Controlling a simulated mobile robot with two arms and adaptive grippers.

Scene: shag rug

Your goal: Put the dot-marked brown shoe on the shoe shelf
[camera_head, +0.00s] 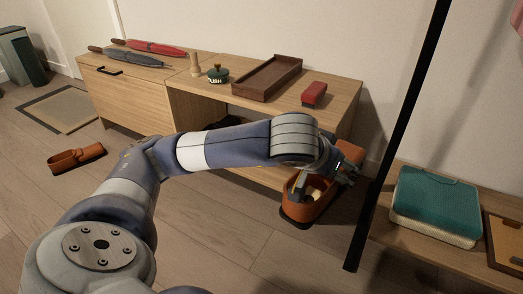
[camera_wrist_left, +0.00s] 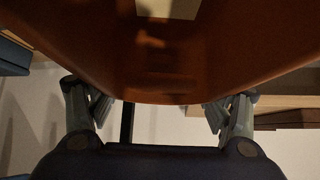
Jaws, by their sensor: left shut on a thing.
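A brown shoe (camera_head: 305,207) is held by my left gripper (camera_head: 345,170) at the right front end of the wooden bench; I cannot see a dot mark on it. In the left wrist view the shoe (camera_wrist_left: 160,80) fills the upper part, between the fingers of my left gripper (camera_wrist_left: 158,95). A second brown shoe (camera_head: 77,158) lies on the floor at the left. The wooden bench (camera_head: 345,95) has an open shelf space below its top, with a lower board (camera_head: 268,178). My left arm hides much of this space. My right gripper is not in view.
On the bench top are umbrellas (camera_head: 140,48), a brush (camera_head: 314,93), a brown tray (camera_head: 268,78), a green tin (camera_head: 218,74) and a wooden peg (camera_head: 196,65). A black post (camera_head: 400,130) stands just right of the held shoe. A teal-lidded box (camera_head: 437,203) sits further right.

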